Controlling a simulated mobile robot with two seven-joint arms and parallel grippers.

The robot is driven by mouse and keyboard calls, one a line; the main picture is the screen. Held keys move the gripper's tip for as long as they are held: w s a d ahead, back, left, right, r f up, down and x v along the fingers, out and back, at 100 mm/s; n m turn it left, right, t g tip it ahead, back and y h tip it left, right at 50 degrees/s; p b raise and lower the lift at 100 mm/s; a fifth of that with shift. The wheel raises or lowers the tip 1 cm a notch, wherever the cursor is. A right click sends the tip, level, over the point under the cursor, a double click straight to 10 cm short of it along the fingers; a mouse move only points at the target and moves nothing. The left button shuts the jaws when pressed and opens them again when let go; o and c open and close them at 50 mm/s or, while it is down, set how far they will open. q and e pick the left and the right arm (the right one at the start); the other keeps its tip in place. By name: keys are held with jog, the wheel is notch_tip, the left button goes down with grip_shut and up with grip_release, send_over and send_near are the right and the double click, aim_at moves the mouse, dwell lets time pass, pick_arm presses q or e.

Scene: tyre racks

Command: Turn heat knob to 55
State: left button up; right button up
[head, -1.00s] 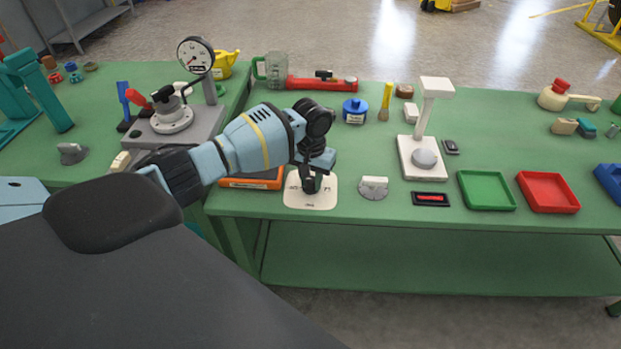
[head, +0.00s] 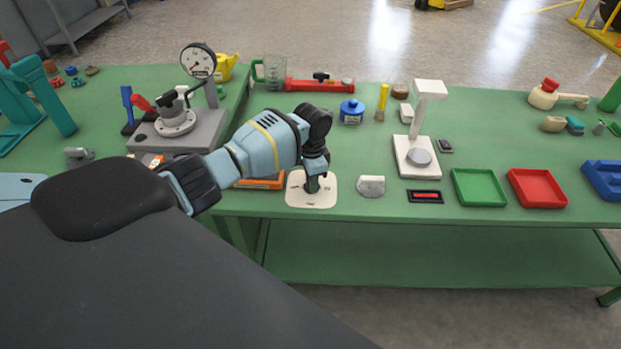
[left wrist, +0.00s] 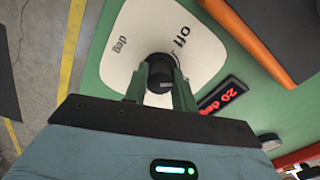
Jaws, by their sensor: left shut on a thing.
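The heat knob (left wrist: 160,72) is a small black round knob on a white dial plate (left wrist: 128,40) in the left wrist view. A black display (left wrist: 222,94) beside the plate reads "20 deg" in red. In the head view the white plate (head: 298,197) lies at the bench's front edge, and my gripper largely hides the knob. My left gripper (head: 318,184) points down over the plate. Its green fingers (left wrist: 170,88) are shut on the knob. My right gripper is not in view.
An orange item (head: 262,184) lies left of the plate, partly behind my arm. A grey half-round gauge (head: 371,186) and another small red display (head: 425,197) lie to the right. A white stand (head: 403,165), a green tray (head: 480,203) and a red tray (head: 560,205) are farther right.

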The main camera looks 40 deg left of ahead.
pick_arm(q)
jog(key=m, duration=0.3)
jog(key=shift+m, duration=1.9)
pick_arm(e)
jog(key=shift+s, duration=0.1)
pick_arm(q)
jog(key=o, duration=1)
notch_tip(320, 180, up, 6)
jog(key=shift+r+p, duration=0.15)
jog(key=shift+p, duration=0.25)
jog(key=shift+r, duration=0.8)
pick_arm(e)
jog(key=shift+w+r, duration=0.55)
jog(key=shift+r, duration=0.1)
